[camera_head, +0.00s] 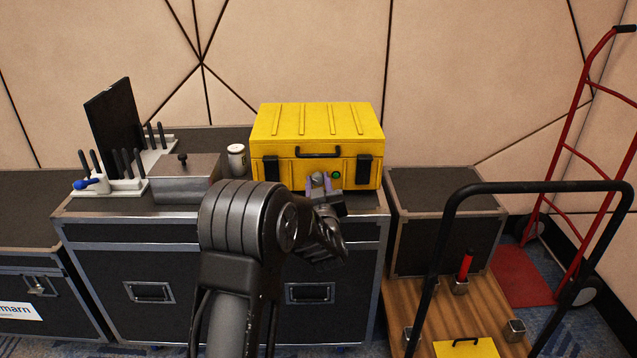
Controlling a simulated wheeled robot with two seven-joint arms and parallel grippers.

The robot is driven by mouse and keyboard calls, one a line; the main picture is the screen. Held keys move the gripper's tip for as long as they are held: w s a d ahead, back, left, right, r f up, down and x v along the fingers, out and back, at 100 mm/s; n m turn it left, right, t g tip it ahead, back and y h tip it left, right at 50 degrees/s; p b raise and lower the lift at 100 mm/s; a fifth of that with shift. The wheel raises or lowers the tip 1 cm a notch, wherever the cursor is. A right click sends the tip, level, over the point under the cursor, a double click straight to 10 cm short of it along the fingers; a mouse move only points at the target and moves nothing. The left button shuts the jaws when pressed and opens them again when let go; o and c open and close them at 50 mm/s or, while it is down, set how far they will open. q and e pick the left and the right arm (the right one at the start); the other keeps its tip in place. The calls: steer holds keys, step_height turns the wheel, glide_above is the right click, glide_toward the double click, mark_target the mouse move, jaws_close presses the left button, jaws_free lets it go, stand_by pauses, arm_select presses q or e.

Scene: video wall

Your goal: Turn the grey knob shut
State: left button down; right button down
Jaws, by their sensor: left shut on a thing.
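The grey knob (317,177) is small and sits low on the front of a yellow case (318,122). My left gripper (318,185) is at the case front, its purple-tinted fingers shut on the knob. My left arm covers part of the case's lower front and the knob's lower side. A small green light or button (336,175) shows just right of the knob. The knob's turn angle cannot be made out. My right gripper is not in view.
The yellow case stands on a black flight case (160,240). Left of it are a white can (237,160), a grey box (184,178) and a rack (122,186) with a dark panel. A cart with a black handle (545,187) and a red hand truck (575,110) stand at right.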

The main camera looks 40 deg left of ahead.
arm_select(q)
steer(key=m+p, duration=0.1)
steer(key=m, duration=0.4)
steer(key=shift+m, duration=0.4)
steer(key=m+p, duration=0.1)
steer(key=m, duration=0.2)
steer(key=m+p, duration=0.1)
steer(key=m, duration=0.2)
steer(key=shift+s+t+h, duration=0.1)
steer(key=shift+t+h, duration=0.2)
steer(key=shift+t, duration=0.1)
steer(key=shift+m, duration=0.4)
steer(key=c, duration=1.1)
jaws_free()
steer(key=shift+o, duration=0.2)
steer(key=v, duration=0.7)
steer(key=shift+s+d, duration=0.2)
steer(key=shift+s, duration=0.1)
